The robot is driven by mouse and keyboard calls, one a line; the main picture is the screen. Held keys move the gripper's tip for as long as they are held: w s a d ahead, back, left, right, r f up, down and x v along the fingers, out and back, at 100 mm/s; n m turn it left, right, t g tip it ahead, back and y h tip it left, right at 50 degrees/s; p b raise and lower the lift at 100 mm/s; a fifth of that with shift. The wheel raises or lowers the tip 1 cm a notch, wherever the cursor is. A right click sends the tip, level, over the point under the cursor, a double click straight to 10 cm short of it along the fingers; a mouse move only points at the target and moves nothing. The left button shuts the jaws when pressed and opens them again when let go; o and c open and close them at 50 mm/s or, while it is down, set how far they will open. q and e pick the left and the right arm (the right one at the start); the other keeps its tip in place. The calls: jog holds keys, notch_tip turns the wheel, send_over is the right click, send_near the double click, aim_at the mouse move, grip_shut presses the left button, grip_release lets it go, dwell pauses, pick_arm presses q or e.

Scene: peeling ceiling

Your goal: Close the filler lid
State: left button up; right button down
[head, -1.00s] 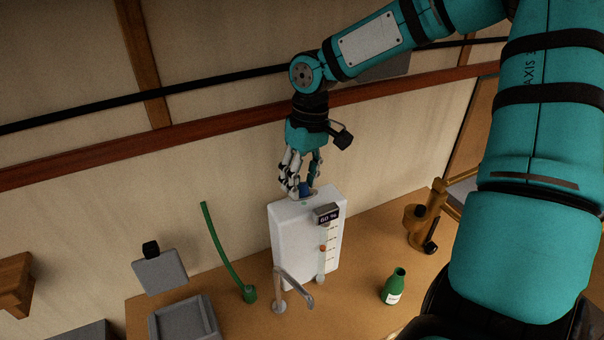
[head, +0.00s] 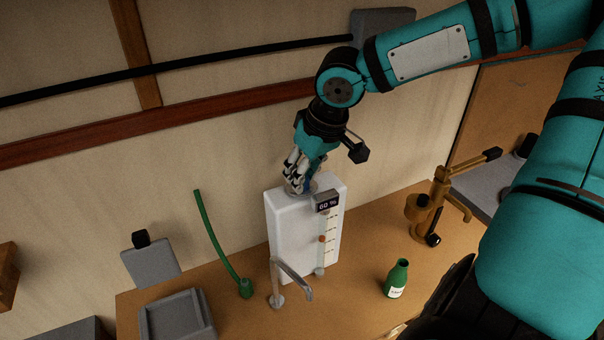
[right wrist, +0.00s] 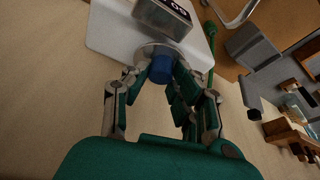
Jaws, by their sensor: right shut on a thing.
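The white tank (head: 290,235) stands upright on the wooden counter, with a small display reading about 60 % on its front. My right gripper (head: 299,184) is at the top of the tank, its fingers drawn together over the filler. In the right wrist view, the fingers (right wrist: 160,72) are around a blue cap (right wrist: 161,67), which looks like the filler lid. The cap is at a round pale filler ring (right wrist: 146,52) on the tank's top. The fingers hide the cap in the head view, and I cannot tell how far it is seated. My left gripper is out of view.
A curved metal spout (head: 292,275) stands before the tank. A green hose (head: 220,245) rises at its left, with a grey tray (head: 178,318) further left. A green bottle (head: 397,279) and a brass tap device (head: 436,205) are at the right. Some counter between is clear.

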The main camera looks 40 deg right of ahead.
jog(key=b, duration=0.1)
jog(key=f+t+b, duration=0.1)
jog(key=shift+s+a+t+b, duration=0.1)
jog(key=shift+s+t+b, duration=0.2)
jog(key=shift+r+h, duration=0.2)
jog(key=shift+h, duration=0.1)
jog(key=c, duration=1.1)
grip_release()
jog(key=v, duration=1.2)
jog(key=shift+f, duration=0.1)
